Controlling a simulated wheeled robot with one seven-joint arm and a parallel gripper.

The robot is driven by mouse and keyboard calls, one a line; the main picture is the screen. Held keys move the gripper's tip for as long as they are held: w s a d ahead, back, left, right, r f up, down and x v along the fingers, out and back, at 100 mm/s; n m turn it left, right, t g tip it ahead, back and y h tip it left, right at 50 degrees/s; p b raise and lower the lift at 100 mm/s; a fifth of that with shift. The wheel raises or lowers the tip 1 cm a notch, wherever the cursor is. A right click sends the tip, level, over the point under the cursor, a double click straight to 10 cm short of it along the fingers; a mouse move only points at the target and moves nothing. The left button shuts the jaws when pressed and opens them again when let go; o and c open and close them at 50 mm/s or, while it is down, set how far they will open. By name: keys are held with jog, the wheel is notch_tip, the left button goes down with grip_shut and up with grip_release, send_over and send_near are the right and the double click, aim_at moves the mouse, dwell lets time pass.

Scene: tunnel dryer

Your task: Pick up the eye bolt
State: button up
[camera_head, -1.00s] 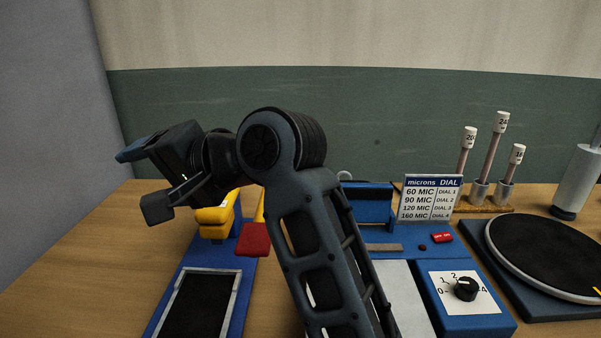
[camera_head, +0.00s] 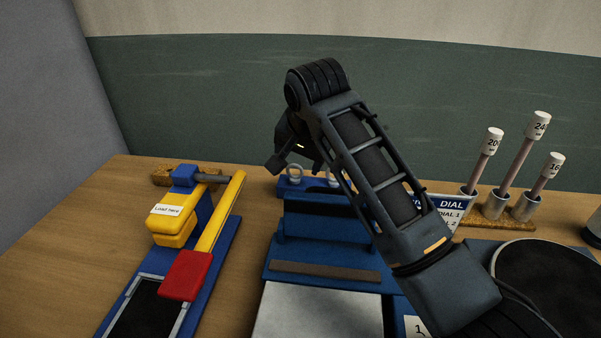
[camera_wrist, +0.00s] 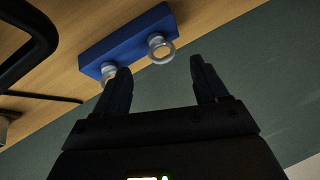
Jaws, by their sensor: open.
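Two silver eye bolts stand in a blue block (camera_wrist: 128,42) in the wrist view. One eye bolt (camera_wrist: 160,48) shows its ring clearly, just beyond the gap between my fingers. The other eye bolt (camera_wrist: 108,71) is by the left finger's tip, partly hidden by it. My gripper (camera_wrist: 158,72) is open and empty, with its fingers apart. In the head view, one ring (camera_head: 295,172) shows at the back of the table on the blue block (camera_head: 291,188). The other is mostly behind my arm.
A blue device with a yellow arm and red handle (camera_head: 186,275) stands left. A blue machine (camera_head: 320,250) with a silver plate lies in front of the bolts. Numbered rods (camera_head: 490,142) stand in holders at right, near a round black plate (camera_head: 555,285). A wall is close behind.

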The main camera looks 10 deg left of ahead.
aim_at(295, 165)
jog(key=shift+x, duration=2.75)
jog(key=shift+c, duration=0.4)
jog(key=shift+r, duration=0.1)
jog(key=c, duration=1.1)
jog(key=shift+r, duration=0.1)
jog(key=shift+a+r, duration=0.1)
jog(key=shift+r, duration=0.5)
notch_tip(295, 165, up, 3)
jog(key=shift+w+f, duration=0.1)
jog(key=shift+f, duration=0.1)
jog(key=d+r, duration=0.2)
jog(key=d, duration=0.2)
jog(key=s+d+r, duration=0.1)
jog(key=d+r, duration=0.1)
jog(key=d, duration=0.1)
jog(key=d+r+b, duration=0.1)
jog(key=d+r, duration=0.2)
jog(key=d, duration=0.1)
jog(key=shift+s+d, duration=0.35)
